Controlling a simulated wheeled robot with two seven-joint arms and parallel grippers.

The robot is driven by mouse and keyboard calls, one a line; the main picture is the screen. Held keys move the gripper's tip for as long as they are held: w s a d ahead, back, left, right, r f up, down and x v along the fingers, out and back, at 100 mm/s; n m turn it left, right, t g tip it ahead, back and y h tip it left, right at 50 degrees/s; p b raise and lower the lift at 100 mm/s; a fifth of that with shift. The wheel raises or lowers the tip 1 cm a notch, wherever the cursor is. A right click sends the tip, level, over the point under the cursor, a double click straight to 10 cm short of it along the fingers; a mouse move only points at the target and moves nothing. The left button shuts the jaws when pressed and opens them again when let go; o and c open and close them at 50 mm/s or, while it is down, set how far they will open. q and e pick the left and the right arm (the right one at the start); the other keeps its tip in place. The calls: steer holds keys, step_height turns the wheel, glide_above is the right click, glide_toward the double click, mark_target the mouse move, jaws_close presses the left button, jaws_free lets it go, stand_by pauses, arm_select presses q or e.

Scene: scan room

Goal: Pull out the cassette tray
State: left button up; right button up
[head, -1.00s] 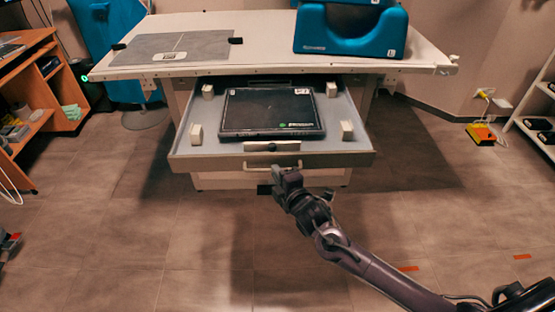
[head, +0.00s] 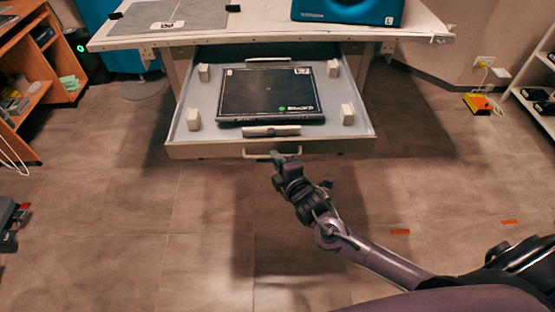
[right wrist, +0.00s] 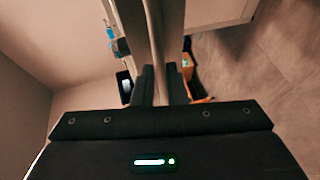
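The cassette tray (head: 188,150) is a grey drawer standing open under the table. A dark flat cassette (head: 268,92) lies in it, between pale corner blocks and front and back clamps. The tray's handle (head: 258,156) is a pale bar on the front. My right gripper (head: 284,159) is at the handle's right part. In the right wrist view the two dark fingers (right wrist: 162,82) are closed on either side of the handle bar (right wrist: 157,45). My left gripper is in neither view.
The white tabletop (head: 270,30) above carries a grey panel (head: 172,15) and a blue holder (head: 347,10). A wooden shelf (head: 62,88) stands left, a white shelf (head: 527,95) right. A yellow-orange device (head: 478,104) is on the floor right. Floor before the tray is clear.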

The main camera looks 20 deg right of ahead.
steer(key=o, duration=0.4)
steer(key=shift+w, duration=0.15)
steer(key=v, duration=0.8)
steer(key=shift+f, duration=0.1)
steer(key=shift+w+f, duration=0.1)
